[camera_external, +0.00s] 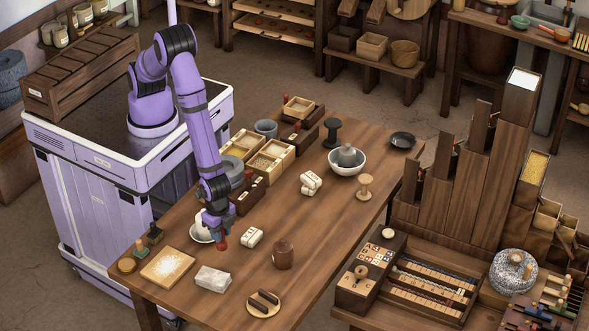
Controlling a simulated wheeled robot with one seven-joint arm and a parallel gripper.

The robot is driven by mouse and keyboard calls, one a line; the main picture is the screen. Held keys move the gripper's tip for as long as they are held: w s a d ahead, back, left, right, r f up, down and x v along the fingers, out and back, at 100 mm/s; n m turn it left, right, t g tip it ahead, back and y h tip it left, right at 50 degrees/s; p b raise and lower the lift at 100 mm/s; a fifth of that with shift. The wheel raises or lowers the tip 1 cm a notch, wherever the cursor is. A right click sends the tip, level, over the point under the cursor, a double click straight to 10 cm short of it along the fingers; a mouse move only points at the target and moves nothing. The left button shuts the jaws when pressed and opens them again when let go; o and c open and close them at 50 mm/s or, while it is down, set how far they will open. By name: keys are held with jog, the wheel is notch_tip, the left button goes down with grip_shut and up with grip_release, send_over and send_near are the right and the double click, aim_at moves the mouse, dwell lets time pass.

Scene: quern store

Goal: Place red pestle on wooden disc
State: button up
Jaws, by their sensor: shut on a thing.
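My gripper (217,234) points down over the near left part of the table. It is shut on the red pestle (221,243), of which only a small red end shows below the fingers. The fingers hide the rest, and I cannot tell if it touches the table. A pale round wooden disc (276,309) lies at the table's near end, right of and nearer than my gripper, with two dark brown bars on it. A smaller round wooden piece (127,265) lies at the left edge.
A white bowl (197,232) stands close behind my gripper. A white block (252,237), a brown jar (283,254), a grey stone block (212,279) and a floury board (168,267) stand around it. Divided boxes (270,160) line the far left edge. The table's right side has bare room.

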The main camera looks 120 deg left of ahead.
jog(key=w+a, duration=0.2)
send_over(260, 289)
jog(key=shift+f, duration=2.2)
jog(key=shift+f, duration=0.2)
jog(key=o, duration=0.9)
jog(key=shift+r, duration=0.15)
